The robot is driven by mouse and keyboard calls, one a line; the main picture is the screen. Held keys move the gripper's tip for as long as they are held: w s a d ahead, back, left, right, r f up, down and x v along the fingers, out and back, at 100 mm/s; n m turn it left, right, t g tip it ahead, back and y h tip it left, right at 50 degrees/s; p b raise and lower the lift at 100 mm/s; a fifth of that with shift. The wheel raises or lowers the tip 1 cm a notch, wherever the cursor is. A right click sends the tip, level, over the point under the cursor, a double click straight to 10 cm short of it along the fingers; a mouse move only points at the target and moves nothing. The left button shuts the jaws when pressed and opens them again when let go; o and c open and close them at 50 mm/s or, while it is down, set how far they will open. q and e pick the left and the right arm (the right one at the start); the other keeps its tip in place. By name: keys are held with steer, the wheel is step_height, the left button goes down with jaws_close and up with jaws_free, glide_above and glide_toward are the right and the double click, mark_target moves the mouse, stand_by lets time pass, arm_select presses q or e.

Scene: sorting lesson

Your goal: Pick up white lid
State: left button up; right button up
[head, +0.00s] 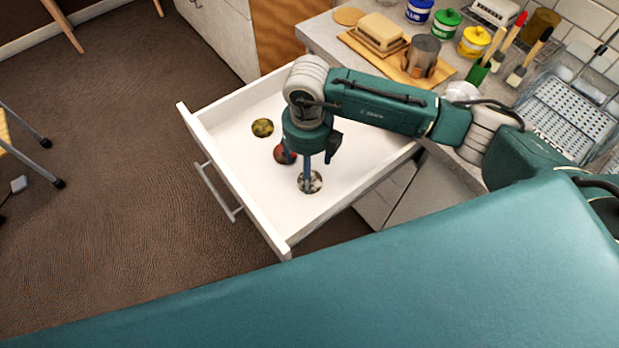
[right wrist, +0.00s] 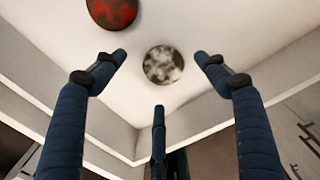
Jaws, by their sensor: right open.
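The white lid (head: 316,183), round with dark grey mottling, lies flat on the floor of the open white drawer (head: 232,112). It also shows in the right wrist view (right wrist: 163,65), upper middle, with nothing touching it that I can see. My right gripper (head: 307,172) points down into the drawer above the white lid, and a finger covers part of the lid in the head view. In the right wrist view its three blue fingers (right wrist: 160,80) are spread apart and empty, with the lid seen between the two side fingers. My left gripper is not in view.
A red mottled lid (head: 281,153) lies close by, partly behind a finger. A yellow-green lid (head: 262,128) lies farther left in the drawer. Drawer walls surround them. The counter to the right holds jars, a wooden board (head: 418,81), brushes and a wire rack (head: 568,112).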

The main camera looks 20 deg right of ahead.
mark_target(316, 183)
step_height(316, 183, down, 4)
steer(key=shift+s+d+f+p, duration=0.1)
steer(key=shift+s+d+p, duration=0.05)
steer(key=shift+p, duration=0.4)
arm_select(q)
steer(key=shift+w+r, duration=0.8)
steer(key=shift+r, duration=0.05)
arm_select(e)
steer(key=c, duration=1)
steer(key=shift+c, duration=0.2)
